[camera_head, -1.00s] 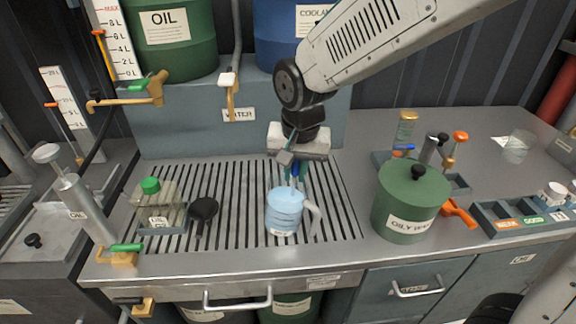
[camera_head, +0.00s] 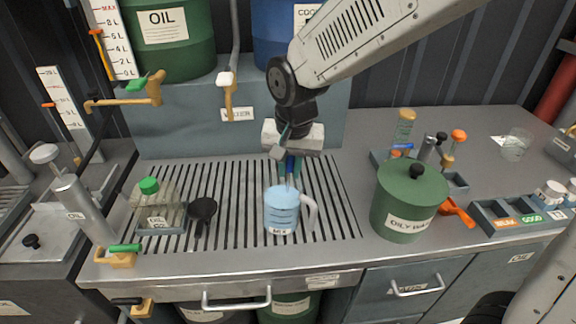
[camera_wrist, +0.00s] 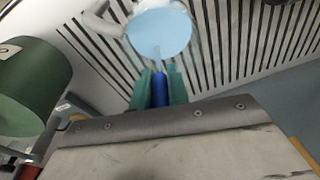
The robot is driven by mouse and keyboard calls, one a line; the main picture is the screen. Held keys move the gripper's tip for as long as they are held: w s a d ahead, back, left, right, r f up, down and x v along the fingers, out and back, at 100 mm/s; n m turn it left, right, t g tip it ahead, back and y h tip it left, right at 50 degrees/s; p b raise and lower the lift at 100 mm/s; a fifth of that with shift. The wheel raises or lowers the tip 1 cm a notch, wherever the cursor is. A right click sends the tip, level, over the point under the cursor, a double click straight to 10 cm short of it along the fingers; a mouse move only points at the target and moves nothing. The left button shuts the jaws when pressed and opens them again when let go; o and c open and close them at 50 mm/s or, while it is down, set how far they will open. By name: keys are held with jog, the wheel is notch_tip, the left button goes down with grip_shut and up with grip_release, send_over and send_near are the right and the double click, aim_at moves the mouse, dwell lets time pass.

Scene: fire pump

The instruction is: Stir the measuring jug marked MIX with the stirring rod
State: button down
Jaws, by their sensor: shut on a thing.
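The measuring jug (camera_head: 280,212) stands upright on the slatted grate, with light blue liquid in it, a white handle on its right and a label at its base that looks like MIX. My gripper (camera_head: 291,168) is just behind and above the jug, its green fingers shut on the blue grip of the stirring rod (camera_wrist: 160,88). In the wrist view the thin end of the rod reaches to the jug (camera_wrist: 160,35) and seems to dip into the liquid; how deep I cannot tell.
A green OILY WASTE bin (camera_head: 408,200) stands right of the grate (camera_head: 340,215). A black scoop-like tool (camera_head: 202,212) and a green-capped bottle (camera_head: 152,205) are left of the jug. Grey trays (camera_head: 495,222) and a clear beaker (camera_head: 516,145) lie further right.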

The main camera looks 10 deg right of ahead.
notch_tip(320, 180, up, 12)
jog(key=w+d, duration=0.1)
jog(key=w, duration=0.1)
jog(key=shift+d, duration=0.15)
dwell(0.9)
dwell(0.7)
jog(key=shift+r, duration=2.45)
